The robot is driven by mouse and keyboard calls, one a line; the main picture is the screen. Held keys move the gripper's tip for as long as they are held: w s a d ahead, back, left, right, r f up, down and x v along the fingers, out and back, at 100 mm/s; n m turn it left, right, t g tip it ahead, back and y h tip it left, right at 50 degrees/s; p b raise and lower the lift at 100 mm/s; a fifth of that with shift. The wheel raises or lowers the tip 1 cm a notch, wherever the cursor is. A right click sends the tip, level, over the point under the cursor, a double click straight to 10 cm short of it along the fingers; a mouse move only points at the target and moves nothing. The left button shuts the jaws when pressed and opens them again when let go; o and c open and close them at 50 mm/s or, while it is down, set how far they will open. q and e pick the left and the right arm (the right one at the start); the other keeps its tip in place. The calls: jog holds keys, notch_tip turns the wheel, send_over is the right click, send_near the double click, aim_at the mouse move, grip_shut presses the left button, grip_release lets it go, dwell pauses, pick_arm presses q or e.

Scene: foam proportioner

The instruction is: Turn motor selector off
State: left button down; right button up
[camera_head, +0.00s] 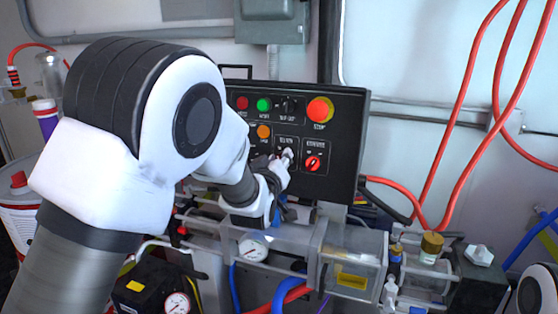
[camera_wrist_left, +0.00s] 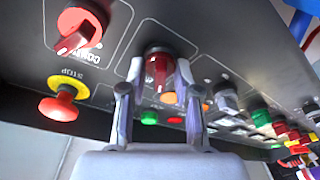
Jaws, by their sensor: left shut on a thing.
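A dark control panel (camera_head: 345,135) stands upright in the middle of the head view. My left gripper (camera_head: 286,158) is at its lower row, in front of a selector mostly hidden by the fingers. In the left wrist view my left gripper (camera_wrist_left: 159,68) is shut on a selector with a red knob (camera_wrist_left: 158,76), one finger on each side. A second red selector (camera_head: 312,163) sits just right of the gripper on the panel and also shows at the upper left of the wrist view (camera_wrist_left: 80,30). The selector labels are too small to read. My right gripper is not in view.
A red stop button (camera_head: 320,109) on a yellow ring is above the selectors. Green (camera_head: 263,104) and orange (camera_head: 263,131) buttons sit to the left. Pipes, a gauge (camera_head: 253,249) and a clear housing (camera_head: 350,269) crowd the space below. Red hoses (camera_head: 463,95) run at the right.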

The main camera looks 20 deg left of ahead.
pick_arm(q)
jog(key=shift+r, duration=0.1)
jog(key=c, duration=1.2)
grip_release()
jog(key=shift+w, duration=0.2)
jog(key=shift+d, duration=0.1)
jog(key=s, duration=1.2)
jog(key=shift+d, duration=0.4)
